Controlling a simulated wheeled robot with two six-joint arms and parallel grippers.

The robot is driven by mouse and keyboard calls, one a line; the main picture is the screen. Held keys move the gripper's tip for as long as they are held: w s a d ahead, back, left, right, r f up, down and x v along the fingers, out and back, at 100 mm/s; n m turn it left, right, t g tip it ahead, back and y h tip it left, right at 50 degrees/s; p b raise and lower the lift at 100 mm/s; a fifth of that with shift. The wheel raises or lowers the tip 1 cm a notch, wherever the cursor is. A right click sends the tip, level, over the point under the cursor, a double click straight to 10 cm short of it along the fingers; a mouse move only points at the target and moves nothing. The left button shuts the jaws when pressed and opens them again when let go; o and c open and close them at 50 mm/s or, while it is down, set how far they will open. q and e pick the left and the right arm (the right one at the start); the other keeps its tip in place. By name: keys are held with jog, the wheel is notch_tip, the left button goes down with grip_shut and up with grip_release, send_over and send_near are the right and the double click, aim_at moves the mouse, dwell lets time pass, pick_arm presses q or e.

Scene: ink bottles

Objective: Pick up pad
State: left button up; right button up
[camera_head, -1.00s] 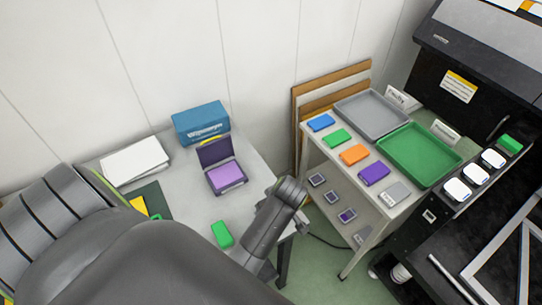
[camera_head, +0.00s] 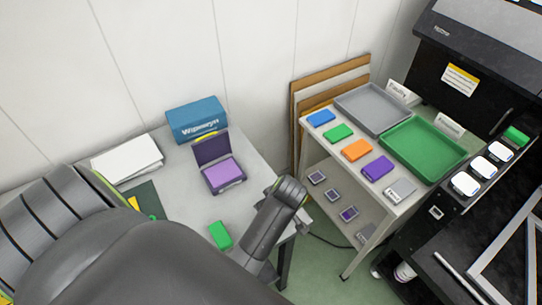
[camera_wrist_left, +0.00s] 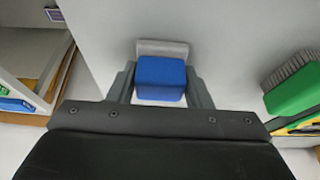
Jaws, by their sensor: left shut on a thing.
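In the left wrist view my left gripper (camera_wrist_left: 160,82) is shut on a small blue block-shaped pad (camera_wrist_left: 160,76), with a finger on each side. A pale grey part (camera_wrist_left: 162,47) shows behind its blue body. The pale table surface lies beyond it; whether they touch is unclear. In the head view my arm hides the held pad and most of the gripper. A green block (camera_head: 220,235) lies on the table left of my arm. A green block with a grey bristly side also shows at right in the wrist view (camera_wrist_left: 292,92). My right gripper is not in view.
An open case with a purple pad (camera_head: 222,174), a blue box (camera_head: 197,121) and white paper (camera_head: 127,159) are on the table. The cart at right holds a grey tray (camera_head: 372,106), a green tray (camera_head: 425,152) and several coloured blocks (camera_head: 357,150).

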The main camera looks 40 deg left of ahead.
pick_arm(q)
jog(key=shift+c, duration=0.5)
jog(key=shift+r, duration=0.2)
notch_tip(320, 180, up, 10)
jog(key=shift+f+b, duration=0.2)
jog(key=shift+b, duration=0.2)
